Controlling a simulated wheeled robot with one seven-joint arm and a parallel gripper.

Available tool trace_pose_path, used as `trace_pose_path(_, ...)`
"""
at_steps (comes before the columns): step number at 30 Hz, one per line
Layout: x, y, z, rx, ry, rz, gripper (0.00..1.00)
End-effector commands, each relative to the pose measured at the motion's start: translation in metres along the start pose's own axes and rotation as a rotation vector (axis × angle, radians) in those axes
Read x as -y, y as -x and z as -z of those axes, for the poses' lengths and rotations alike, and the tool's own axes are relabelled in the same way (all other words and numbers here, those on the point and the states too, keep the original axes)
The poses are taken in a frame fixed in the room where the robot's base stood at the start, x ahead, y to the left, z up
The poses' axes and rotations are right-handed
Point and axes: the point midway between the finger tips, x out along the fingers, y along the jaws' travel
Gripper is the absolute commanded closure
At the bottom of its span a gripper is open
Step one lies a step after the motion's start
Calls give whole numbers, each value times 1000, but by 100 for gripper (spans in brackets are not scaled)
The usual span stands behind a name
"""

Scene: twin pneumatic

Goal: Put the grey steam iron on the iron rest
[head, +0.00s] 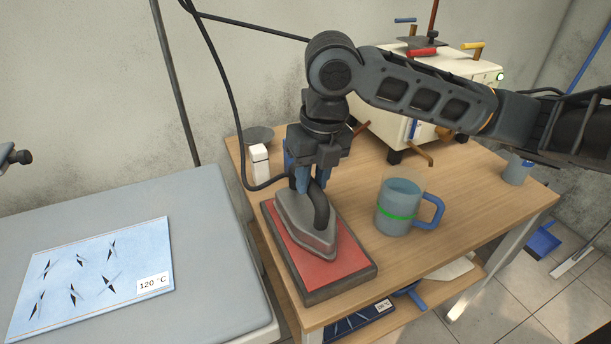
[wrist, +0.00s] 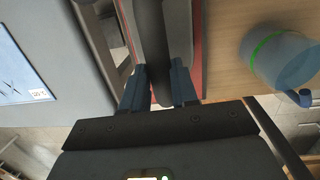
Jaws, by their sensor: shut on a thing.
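The grey steam iron (head: 303,228) sits on the red pad of the iron rest (head: 338,285), a dark-edged board on the wooden table. The iron looks level, its tip toward the front right of the board. My gripper (head: 306,178) is above the iron, shut on its dark handle. In the wrist view the two blue fingers of my gripper (wrist: 160,88) stand on either side of the handle (wrist: 150,40). The iron's underside is hidden, so close contact with the pad cannot be fully confirmed.
A clear mug (head: 399,205) with a green band and blue handle stands right of the rest. A white bottle (head: 259,163) stands behind the iron. A white machine (head: 440,95) is at the back. A grey ironing surface (head: 205,270) with a blue sheet (head: 95,275) lies left.

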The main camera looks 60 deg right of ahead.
Motion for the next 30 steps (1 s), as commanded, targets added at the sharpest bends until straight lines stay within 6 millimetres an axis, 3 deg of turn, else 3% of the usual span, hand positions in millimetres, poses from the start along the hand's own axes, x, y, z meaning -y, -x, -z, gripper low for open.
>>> trace_pose_path(8, 0, -1, -1, 4, 0, -1, 100)
trace_pose_path(9, 0, -3, 0, 0, 0, 0, 71)
trace_pose_path(17, 0, -2, 0, 0, -1, 0, 46)
trace_pose_path(25, 0, 0, 0, 0, -1, 0, 46)
trace_pose_path(30, 0, 15, -1, 3, -1, 2, 46)
